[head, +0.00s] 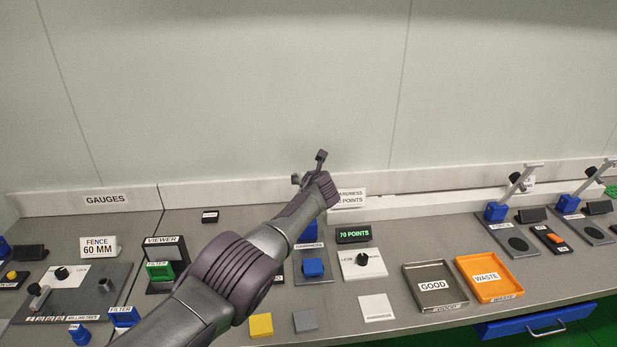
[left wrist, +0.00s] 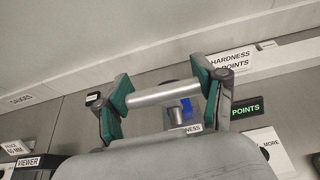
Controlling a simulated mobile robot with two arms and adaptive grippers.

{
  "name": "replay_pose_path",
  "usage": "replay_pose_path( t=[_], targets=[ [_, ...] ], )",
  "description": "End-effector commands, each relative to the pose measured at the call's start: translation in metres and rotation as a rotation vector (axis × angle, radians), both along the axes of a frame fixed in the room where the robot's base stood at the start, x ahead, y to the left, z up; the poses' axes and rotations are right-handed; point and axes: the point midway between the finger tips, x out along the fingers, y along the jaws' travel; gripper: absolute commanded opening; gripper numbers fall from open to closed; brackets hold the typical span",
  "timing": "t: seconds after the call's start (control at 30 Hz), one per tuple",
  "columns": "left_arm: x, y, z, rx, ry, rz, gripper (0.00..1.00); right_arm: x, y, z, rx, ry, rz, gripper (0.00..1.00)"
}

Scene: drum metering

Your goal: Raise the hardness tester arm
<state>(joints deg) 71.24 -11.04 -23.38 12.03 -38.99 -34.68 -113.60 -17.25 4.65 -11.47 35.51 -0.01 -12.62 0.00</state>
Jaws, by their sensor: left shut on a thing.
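My left gripper (head: 309,169) reaches over the hardness tester, high above the bench. In the left wrist view its green-padded fingers (left wrist: 163,96) are shut on the ends of a silver crossbar (left wrist: 150,97), the handle of the tester arm. A short silver stem and a blue part (left wrist: 187,108) show below the bar. In the head view my arm hides the handle and most of the tester arm. The tester base (head: 313,279) has a blue block (head: 313,267) on it, with a blue mount (head: 309,232) behind. My right gripper is not in view.
A dial panel (head: 363,264) and a green "70 POINTS" display (head: 353,233) stand right of the tester. The GOOD tray (head: 408,284) and orange WASTE tray (head: 463,277) are farther right. The viewer (head: 163,262) stands left. Yellow (head: 261,325) and grey (head: 305,321) blocks lie in front.

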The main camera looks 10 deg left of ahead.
Motion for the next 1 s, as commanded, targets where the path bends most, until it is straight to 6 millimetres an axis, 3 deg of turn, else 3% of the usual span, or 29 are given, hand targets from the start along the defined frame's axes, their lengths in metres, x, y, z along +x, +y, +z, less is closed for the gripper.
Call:
replay_pose_path(
  t=[0.4, 0.43, 0.57, 1.0],
  targets=[
    [-0.0021, 0.0004, -0.0066, -0.006, 0.013, 0.005, 0.07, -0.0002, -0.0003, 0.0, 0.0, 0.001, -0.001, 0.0],
    [-0.0021, 0.0005, -0.0067, -0.006, 0.013, 0.005, 0.71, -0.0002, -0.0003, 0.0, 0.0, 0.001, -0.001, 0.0],
    [-0.0016, 0.0003, -0.0054, -0.006, 0.011, 0.004, 0.93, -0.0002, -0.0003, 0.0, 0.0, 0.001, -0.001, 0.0],
    [-0.001, -0.0022, -0.0018, -0.003, 0.004, -0.001, 0.96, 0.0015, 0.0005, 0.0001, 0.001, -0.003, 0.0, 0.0]
  ],
)
